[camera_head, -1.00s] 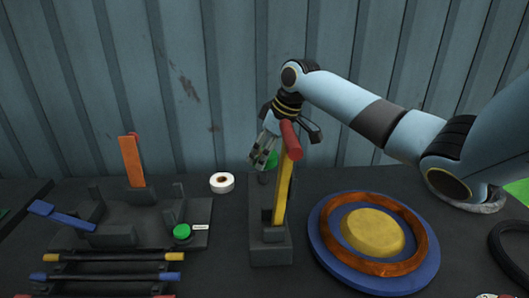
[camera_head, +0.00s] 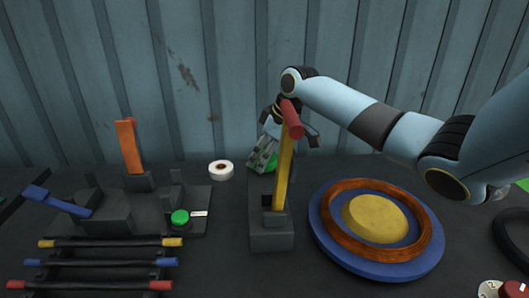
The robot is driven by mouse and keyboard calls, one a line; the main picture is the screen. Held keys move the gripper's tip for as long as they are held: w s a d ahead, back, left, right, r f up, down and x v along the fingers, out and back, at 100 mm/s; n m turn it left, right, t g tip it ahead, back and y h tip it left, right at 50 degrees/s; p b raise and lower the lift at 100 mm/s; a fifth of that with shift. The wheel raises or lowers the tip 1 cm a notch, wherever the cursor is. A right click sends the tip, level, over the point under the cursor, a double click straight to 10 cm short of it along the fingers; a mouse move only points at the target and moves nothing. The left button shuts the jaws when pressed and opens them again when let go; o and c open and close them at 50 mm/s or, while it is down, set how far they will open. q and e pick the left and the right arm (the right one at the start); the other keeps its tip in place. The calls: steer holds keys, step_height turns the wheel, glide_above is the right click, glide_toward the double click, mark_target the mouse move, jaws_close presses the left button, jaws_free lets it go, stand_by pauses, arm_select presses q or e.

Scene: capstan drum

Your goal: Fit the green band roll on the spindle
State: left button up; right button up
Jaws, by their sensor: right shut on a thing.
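The green band roll (camera_head: 271,163) shows as a small green patch at the fingers of my right gripper (camera_head: 262,158). That gripper points down and is shut on the roll at the back of the bench, behind the yellow lever (camera_head: 284,175). The gripper and lever hide much of the roll. I cannot make out the spindle, so I cannot tell whether the roll is around it or above it. My left gripper is not in view.
The red-handled lever stands on a dark base (camera_head: 271,240). A white roll (camera_head: 221,169) lies left of the gripper. A blue dish with a brown ring (camera_head: 420,250) is at right. A green button (camera_head: 180,217) and an orange upright (camera_head: 129,147) are at left.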

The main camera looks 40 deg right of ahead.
steer(key=shift+f, duration=0.5)
stand_by(0.3)
steer(key=o, duration=1.3)
steer(key=shift+v, duration=5.95)
